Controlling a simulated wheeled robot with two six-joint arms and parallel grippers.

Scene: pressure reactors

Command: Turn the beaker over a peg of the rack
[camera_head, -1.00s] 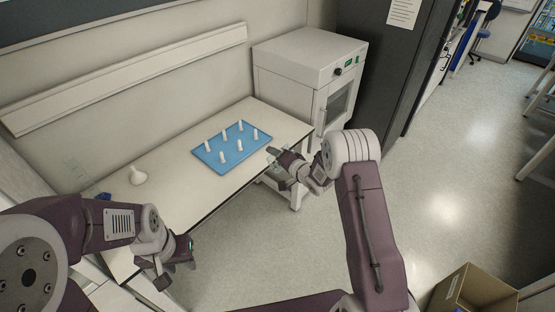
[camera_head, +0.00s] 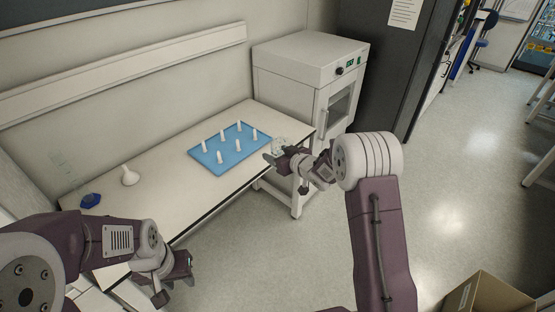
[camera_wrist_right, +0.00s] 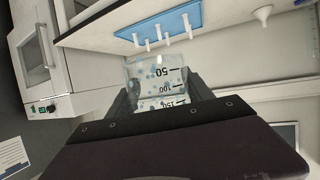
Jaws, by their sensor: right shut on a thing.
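The beaker (camera_wrist_right: 158,80) is clear glass with black marks and blue spots. My right gripper (camera_wrist_right: 162,98) is shut on it, with a dark finger on each side. The 50 mark is farthest from the palm and the 150 mark nearest. In the head view the beaker (camera_head: 281,144) shows small and pale at my right gripper (camera_head: 278,158), just right of the rack; its exact tilt is unclear. The blue rack (camera_head: 232,158) has several bare white pegs and lies on the table; it also shows in the wrist view (camera_wrist_right: 150,31). My left gripper (camera_head: 174,280) is open and empty, off the table's front edge.
A white funnel (camera_head: 130,178) and a dark blue object (camera_head: 91,200) sit on the left of the table (camera_head: 180,190). A white oven (camera_head: 310,80) stands right of the table.

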